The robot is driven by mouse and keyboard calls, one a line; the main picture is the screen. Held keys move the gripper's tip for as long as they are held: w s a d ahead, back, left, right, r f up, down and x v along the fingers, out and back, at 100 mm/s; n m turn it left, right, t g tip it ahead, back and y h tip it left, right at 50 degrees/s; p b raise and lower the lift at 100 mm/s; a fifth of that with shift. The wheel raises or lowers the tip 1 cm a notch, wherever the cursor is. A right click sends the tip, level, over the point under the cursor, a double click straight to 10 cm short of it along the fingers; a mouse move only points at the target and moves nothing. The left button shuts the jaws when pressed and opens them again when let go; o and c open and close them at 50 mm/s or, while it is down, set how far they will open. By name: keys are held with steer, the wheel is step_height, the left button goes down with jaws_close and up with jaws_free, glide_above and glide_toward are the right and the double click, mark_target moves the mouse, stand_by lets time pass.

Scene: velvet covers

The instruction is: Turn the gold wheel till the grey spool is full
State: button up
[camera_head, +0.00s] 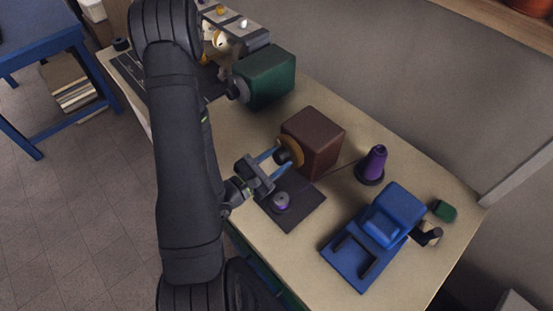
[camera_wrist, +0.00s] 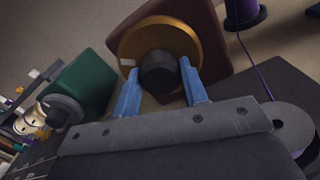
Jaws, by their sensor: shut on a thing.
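The gold wheel (camera_head: 291,148) sits on the left face of a dark red-brown box (camera_head: 318,138), with a dark round knob (camera_wrist: 158,72) at its centre. The wheel shows large in the wrist view (camera_wrist: 133,44), with a small white mark on its left side. My gripper (camera_head: 275,161) has its blue fingers on either side of the knob, shut on it. The grey spool (camera_head: 281,197) stands on a dark mat, with purple thread around it. Its grey top flange shows at the right of the wrist view (camera_wrist: 296,124). How full it is cannot be told.
A purple thread cone (camera_head: 376,162) stands right of the box, its thread running left. A blue device (camera_head: 393,214) with a dark crank and a small green block (camera_head: 444,211) are at the right. A green box (camera_head: 265,77) with a grey knob stands behind. The dark mat (camera_head: 307,208) is mostly bare.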

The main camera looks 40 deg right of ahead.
steer(key=o, duration=1)
steer(key=shift+c, duration=0.2)
steer(key=shift+a, duration=8.7)
steer(key=shift+d, duration=4.8)
steer(key=shift+a, duration=0.15)
